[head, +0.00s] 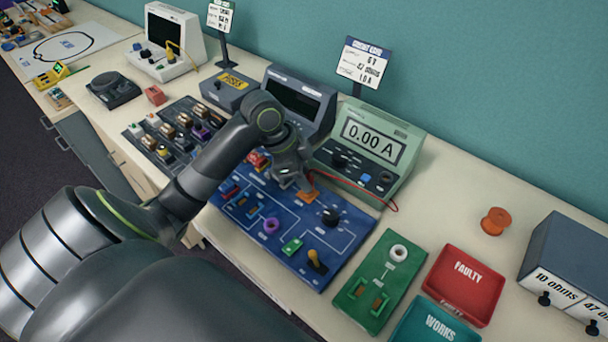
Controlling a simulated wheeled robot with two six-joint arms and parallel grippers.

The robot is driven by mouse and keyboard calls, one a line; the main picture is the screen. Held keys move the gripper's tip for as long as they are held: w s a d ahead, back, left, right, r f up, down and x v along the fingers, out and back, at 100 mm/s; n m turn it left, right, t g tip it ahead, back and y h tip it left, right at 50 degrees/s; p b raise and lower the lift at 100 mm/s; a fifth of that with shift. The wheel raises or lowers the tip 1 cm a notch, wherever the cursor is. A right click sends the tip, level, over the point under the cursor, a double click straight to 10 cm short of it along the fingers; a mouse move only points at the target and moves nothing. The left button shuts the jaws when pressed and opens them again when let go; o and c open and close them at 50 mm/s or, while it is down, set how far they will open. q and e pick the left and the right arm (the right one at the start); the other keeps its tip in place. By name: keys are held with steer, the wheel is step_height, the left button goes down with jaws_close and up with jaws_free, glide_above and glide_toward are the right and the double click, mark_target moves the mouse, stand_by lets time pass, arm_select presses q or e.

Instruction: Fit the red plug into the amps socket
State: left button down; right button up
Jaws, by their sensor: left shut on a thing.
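My left gripper (298,186) reaches over the blue circuit board, pointing down, near the front left of the green meter (358,138). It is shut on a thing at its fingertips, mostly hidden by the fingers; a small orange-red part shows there. A thin red lead (350,192) runs from beside the gripper along the meter's front to its right end, so the held thing appears to be the red plug. The meter reads 0.00 A. Its sloped front has a dark knob, a blue part and dark sockets (386,178); their labels are too small to read. My right gripper is out of view.
The blue circuit board (340,259) carries a black knob, a yellow switch and coloured parts. A green board (375,315), red FAULTY tray (497,285) and teal WORKS tray (408,326) lie to the right. A dark-screened instrument (322,93) stands behind my arm. Table is clear around the orange spool (495,221).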

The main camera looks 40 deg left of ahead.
arm_select(q)
steer(key=shift+f, duration=0.5)
steer(key=c, duration=0.7)
jaws_free()
steer(key=shift+o, duration=0.2)
steer(key=shift+r+p, duration=4.05)
steer(key=shift+f, duration=0.1)
